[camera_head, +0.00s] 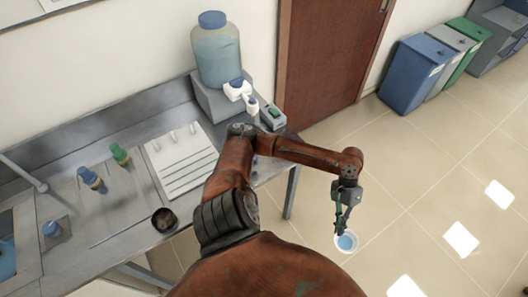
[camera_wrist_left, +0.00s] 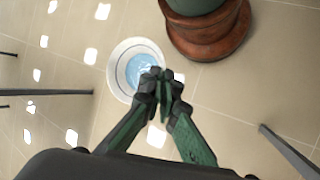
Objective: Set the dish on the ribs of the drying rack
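A small round white dish (camera_head: 346,243) with a blue inside shows at the tip of my left gripper (camera_head: 342,222), out over the floor to the right of the bench. In the left wrist view the fingertips (camera_wrist_left: 165,84) are close together at the rim of the dish (camera_wrist_left: 117,67), pinching it; the fingers hide part of the rim. The dish looks roughly level. A white ribbed board, which looks like the drying rack (camera_head: 188,183), lies on the bench left of my arm, with dark slots between its ribs and small pegs at its back. My right gripper is out of view.
A blue carboy (camera_head: 218,60) with a white tap stands at the bench's back right corner. A dark round bowl (camera_head: 164,219) and green- and blue-capped bottles (camera_head: 119,154) are on the bench (camera_head: 118,212). Bins (camera_head: 412,75) stand by the door (camera_head: 328,50).

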